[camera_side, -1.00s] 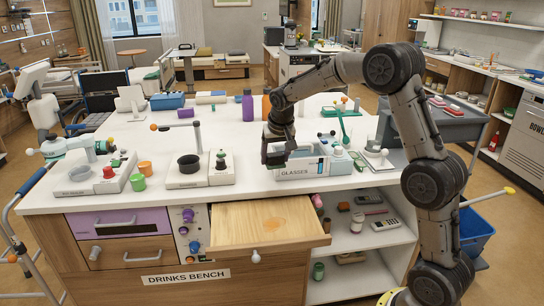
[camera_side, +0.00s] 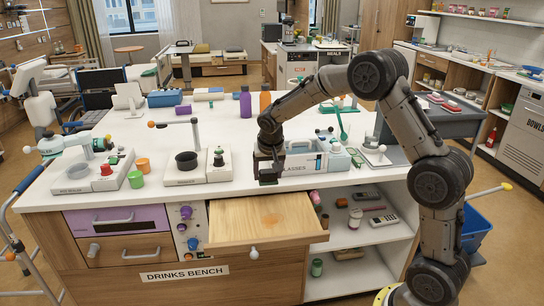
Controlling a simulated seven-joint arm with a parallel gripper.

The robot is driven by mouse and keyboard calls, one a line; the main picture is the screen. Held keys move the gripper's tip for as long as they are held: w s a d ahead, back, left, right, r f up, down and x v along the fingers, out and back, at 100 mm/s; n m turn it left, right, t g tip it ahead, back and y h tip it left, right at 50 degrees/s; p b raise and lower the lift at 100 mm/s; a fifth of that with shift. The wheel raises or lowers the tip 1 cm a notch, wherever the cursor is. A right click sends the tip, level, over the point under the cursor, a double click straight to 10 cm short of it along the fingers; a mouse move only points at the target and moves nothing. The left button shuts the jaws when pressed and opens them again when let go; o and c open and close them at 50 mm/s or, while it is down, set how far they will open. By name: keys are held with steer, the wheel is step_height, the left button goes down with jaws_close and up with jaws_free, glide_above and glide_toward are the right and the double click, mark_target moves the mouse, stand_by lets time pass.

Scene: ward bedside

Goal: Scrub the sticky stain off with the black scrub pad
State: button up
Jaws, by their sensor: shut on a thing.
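My gripper (camera_side: 268,172) points down at the front edge of the white bench top, left of the glasses box. It is shut on a dark block, which appears to be the black scrub pad (camera_side: 268,182); the fingers and pad merge in the dark, so its outline is hard to tell. The pulled-out wooden drawer or board (camera_side: 232,224) lies below and in front of the gripper. A faint orange-brown stain (camera_side: 271,220) shows on its surface, right of its middle. The pad is apart from the stain.
The glasses box (camera_side: 300,164) stands just right of my gripper. Open shelves (camera_side: 350,240) lie right of the drawer. The bench top behind is partly clear.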

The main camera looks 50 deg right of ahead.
steer(key=n, duration=0.1)
glide_above(261, 219)
steer(key=s, duration=0.2)
step_height(261, 219, down, 4)
steer(key=shift+a+f, duration=0.2)
steer(key=shift+f, duration=1.05)
steer(key=shift+a+f, duration=0.25)
steer(key=shift+f, duration=1.05)
steer(key=shift+a+f, duration=0.2)
steer(key=shift+f, duration=1.05)
steer(key=shift+s+d+f+t, duration=0.1)
steer(key=shift+s+d+t, duration=0.2)
steer(key=shift+s+d, duration=2.3)
steer(key=shift+d, duration=0.1)
steer(key=shift+w+a, duration=2.7)
steer(key=shift+w, duration=0.1)
steer(key=shift+s+d, duration=0.15)
steer(key=shift+d, duration=0.55)
steer(key=shift+s+d, duration=2.4)
steer(key=shift+s, duration=0.05)
steer(key=shift+w+a, duration=2.85)
step_height(261, 219, up, 8)
